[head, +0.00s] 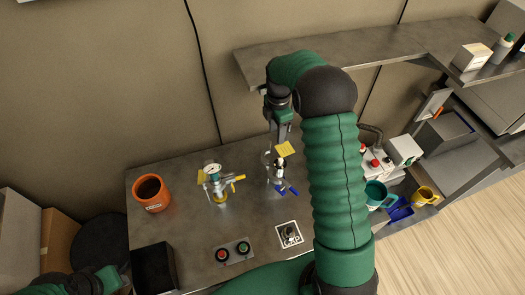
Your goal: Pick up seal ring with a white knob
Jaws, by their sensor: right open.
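My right gripper (276,153) points down from its green-sleeved arm, just above a metal fitting with a blue handle (281,184). It is open; the picture is too small to show whether its fingers touch the fitting. I cannot clearly make out a seal ring with a white knob; the gripper partly hides the fitting's top. A small dark metal part (290,233) sits on a white-framed square marked "CAP". My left gripper (122,276) is at the lower left edge, small and dark, and its fingers are unclear.
A second fitting with a gauge and yellow handle (216,184) stands to the left. A grey shelf (400,50) overhangs the back. Mugs (376,194) stand right.

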